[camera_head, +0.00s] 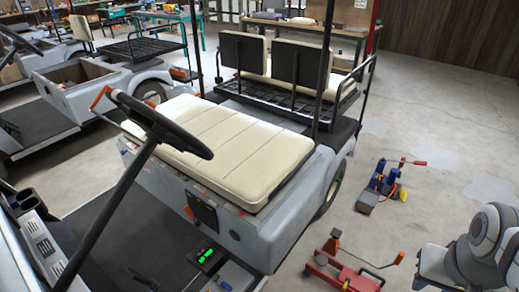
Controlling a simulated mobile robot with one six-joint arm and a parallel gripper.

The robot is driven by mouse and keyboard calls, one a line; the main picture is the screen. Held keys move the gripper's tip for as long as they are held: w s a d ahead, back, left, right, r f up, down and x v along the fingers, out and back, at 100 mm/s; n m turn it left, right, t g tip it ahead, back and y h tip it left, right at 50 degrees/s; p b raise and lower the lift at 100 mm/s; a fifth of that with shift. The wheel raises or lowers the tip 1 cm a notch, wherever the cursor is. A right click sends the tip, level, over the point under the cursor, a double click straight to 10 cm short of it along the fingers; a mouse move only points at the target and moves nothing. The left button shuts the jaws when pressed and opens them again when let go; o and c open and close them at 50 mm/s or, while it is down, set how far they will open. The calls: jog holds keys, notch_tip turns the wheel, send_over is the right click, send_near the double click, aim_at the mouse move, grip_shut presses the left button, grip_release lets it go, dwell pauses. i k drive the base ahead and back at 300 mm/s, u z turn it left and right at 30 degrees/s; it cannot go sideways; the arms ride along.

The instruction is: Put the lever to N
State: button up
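The cart (250,230) stands in the middle, with a cream bench seat (225,145) and a dark steering wheel (162,127). On the body below the front of the seat is a dark plate (203,212) with a small red tip (188,212) at its left. This looks like the lever and its plate, but the letters are too small to read, so I cannot tell its position. An orange-ended handle (100,97) sticks up beyond the steering wheel. My gripper is not in view; grey rounded parts at the lower right look like my arm.
A small box with a green display (205,255) sits low in front of the seat. A red floor jack (345,268) and a blue jack (380,185) stand on the floor to the right. Another cart (95,90) is at the left. Open concrete floor lies at the right.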

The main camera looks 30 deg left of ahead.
aim_at(187, 209)
jog(key=u, duration=0.05)
jog(key=i, duration=0.85)
jog(key=u, duration=2.65)
jog(key=k, duration=0.9)
jog(key=z, duration=0.05)
jog(key=i, duration=0.85)
jog(key=u, duration=0.05)
